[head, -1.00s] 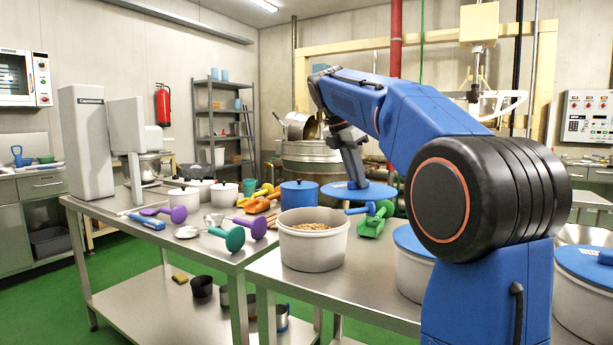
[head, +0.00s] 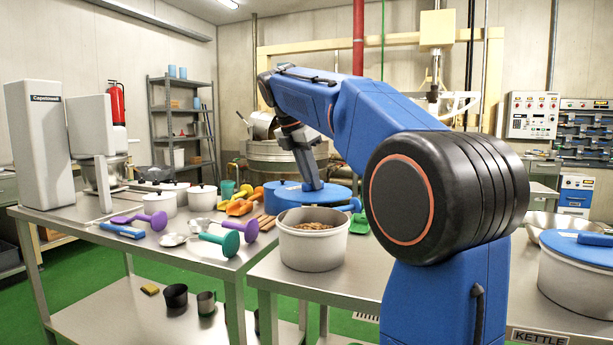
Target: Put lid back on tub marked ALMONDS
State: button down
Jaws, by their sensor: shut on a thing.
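A white round tub (head: 309,252) with brown almond-like contents stands open on the front steel table. No marking can be read on it. My gripper (head: 311,186) is at the end of the blue arm, shut on a flat round blue lid (head: 335,194). The lid is held roughly level, just above and seemingly behind the tub's rim in this view, apart from it. The fingertips are small and partly hidden by the arm. The exact gap between lid and tub cannot be told.
Another white tub (head: 578,283) with a blue lid stands at the right. A green scoop (head: 360,224) lies behind the open tub. The left table (head: 135,255) holds white pots, scoops and a tall grey machine (head: 38,140). My arm hides part of the front table.

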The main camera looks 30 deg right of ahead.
aim_at(308, 191)
jog(key=shift+f, duration=2.95)
jog(key=shift+f, duration=0.4)
jog(key=c, duration=1)
grip_release()
jog(key=shift+c, duration=0.2)
jog(key=shift+r, duration=0.15)
jog(key=shift+r, duration=3.35)
